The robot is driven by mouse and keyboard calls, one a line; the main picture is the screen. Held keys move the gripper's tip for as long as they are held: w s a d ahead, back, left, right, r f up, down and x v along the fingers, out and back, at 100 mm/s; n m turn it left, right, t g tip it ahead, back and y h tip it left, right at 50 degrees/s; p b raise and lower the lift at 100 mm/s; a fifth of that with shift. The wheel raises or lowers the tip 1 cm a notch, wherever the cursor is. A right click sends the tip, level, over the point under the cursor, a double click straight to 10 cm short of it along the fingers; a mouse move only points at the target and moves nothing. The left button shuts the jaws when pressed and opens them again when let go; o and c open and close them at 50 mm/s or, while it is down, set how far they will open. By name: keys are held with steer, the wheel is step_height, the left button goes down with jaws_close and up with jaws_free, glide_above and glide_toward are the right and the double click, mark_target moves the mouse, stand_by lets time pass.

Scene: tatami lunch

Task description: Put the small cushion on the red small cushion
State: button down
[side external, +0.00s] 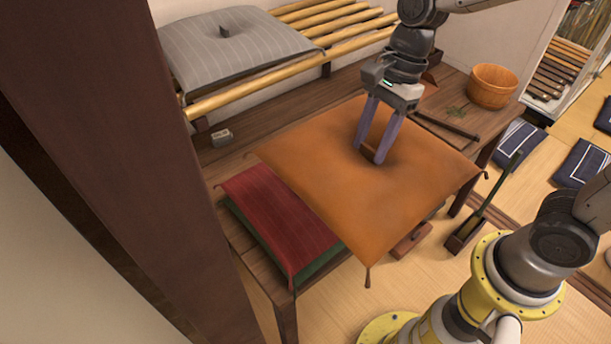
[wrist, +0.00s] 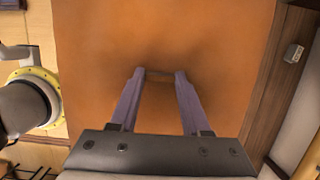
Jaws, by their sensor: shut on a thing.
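An orange cushion (side external: 310,165) with corner tassels spreads over the middle of the low wooden table; it also fills most of the wrist view (wrist: 95,50). My gripper (side external: 369,154) points down at its middle, shut on a small brown handle there; the fingers (wrist: 160,73) show on either side of it. The red small cushion (side external: 270,215) lies at the table's near left end, on top of a green one (side external: 255,236). The orange cushion overlaps and hides the red cushion's right part. I cannot tell whether the two touch.
A grey striped cushion (side external: 235,45) lies on a bamboo-slat bench (side external: 345,32) behind. A wooden bowl (side external: 493,86) and a dark stick (side external: 447,125) are at the table's right. A small grey block (side external: 222,138) sits at the back left. A dark post (side external: 125,130) blocks the left.

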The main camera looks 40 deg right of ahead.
mark_target(326, 141)
steer(key=w+a+f, duration=0.1)
steer(key=w, duration=0.1)
steer(key=w+a+f, duration=0.1)
steer(key=w+f, duration=0.1)
steer(key=w, duration=0.1)
steer(key=w+a+f, duration=0.1)
steer(key=w, duration=0.2)
steer(key=shift+w+f, duration=0.2)
steer(key=shift+f, duration=0.05)
steer(key=shift+w+a+f, duration=0.25)
steer(key=shift+w+f, duration=0.45)
steer(key=shift+f, duration=0.65)
steer(key=shift+w+a+f, duration=0.2)
steer(key=shift+w+f, duration=0.5)
steer(key=shift+f, duration=0.7)
steer(key=shift+w+a+f, duration=0.25)
steer(key=shift+w+f, duration=0.45)
steer(key=shift+f, duration=0.65)
steer(key=shift+f, duration=0.1)
steer(key=shift+c, duration=1.8)
jaws_free()
